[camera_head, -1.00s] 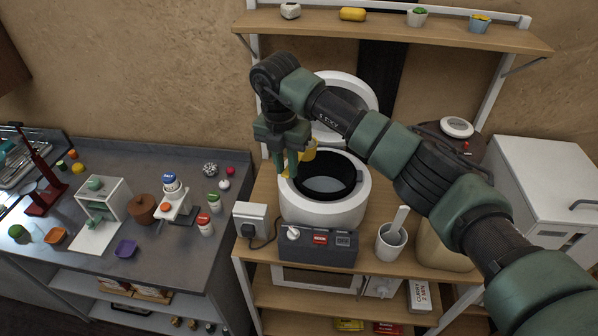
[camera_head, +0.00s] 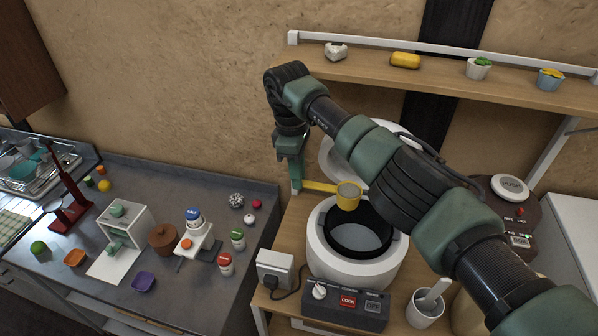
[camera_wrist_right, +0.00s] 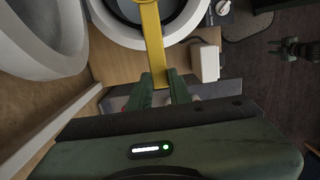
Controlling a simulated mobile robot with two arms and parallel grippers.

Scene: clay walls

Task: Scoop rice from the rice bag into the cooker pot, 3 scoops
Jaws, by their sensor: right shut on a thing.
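My right gripper (camera_head: 297,187) is shut on the handle of a yellow scoop (camera_head: 348,196). The wrist view shows the yellow handle (camera_wrist_right: 152,40) between the fingers (camera_wrist_right: 158,88). The scoop's cup is level above the back rim of the white cooker pot (camera_head: 318,250). The cup looks greyish inside; I cannot tell what it holds. The pot is open with a pale grey layer in its dark inside. A beige thing (camera_head: 467,314), perhaps the rice bag, is mostly hidden by my right arm. A small dark green shape at the wrist view's right looks like my left gripper (camera_wrist_right: 284,47).
The cooker's raised lid (camera_head: 331,160) stands behind the pot, partly hidden by my arm. A control box (camera_head: 345,309) is in front. A white cup with a utensil (camera_head: 425,308) stands right. A shelf (camera_head: 440,78) is above. The left counter holds jars and small items.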

